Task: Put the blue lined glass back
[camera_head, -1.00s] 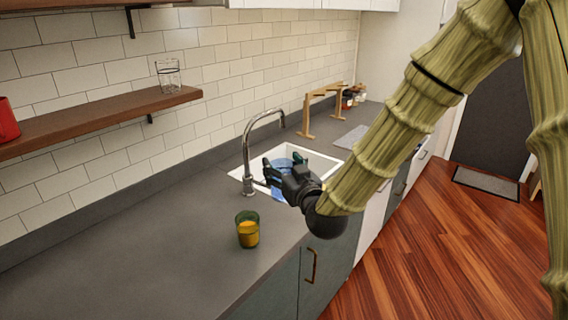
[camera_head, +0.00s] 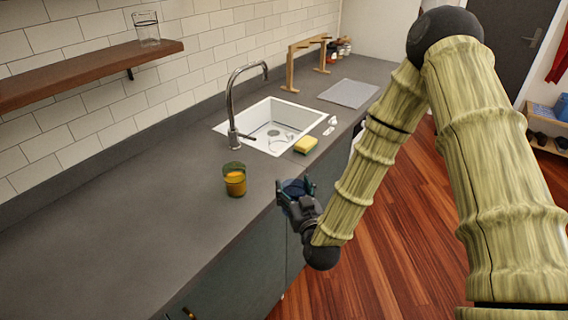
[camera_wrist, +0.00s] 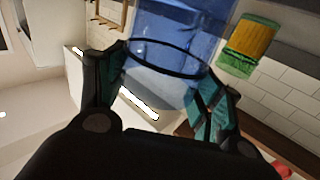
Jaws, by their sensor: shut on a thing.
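My gripper (camera_head: 297,203) is shut on a see-through blue glass (camera_wrist: 160,75) with a dark line around it. In the wrist view the glass sits between the two fingers of my gripper (camera_wrist: 165,85). In the head view only a small dark blue part of the glass (camera_head: 293,187) shows, the rest being hidden by the gripper. The gripper is by the counter's front edge, to the right of and nearer than a green glass with orange contents (camera_head: 235,180). A clear glass with thin lines (camera_head: 147,30) stands on the wooden shelf (camera_head: 85,72).
The grey counter (camera_head: 130,215) is largely clear at the left. A white sink (camera_head: 222,128) with a curved tap (camera_head: 232,100) lies behind the gripper. A yellow sponge (camera_head: 306,144) is at the sink's front edge. A wooden rack (camera_head: 292,65) and a grey mat (camera_head: 348,93) are farther back.

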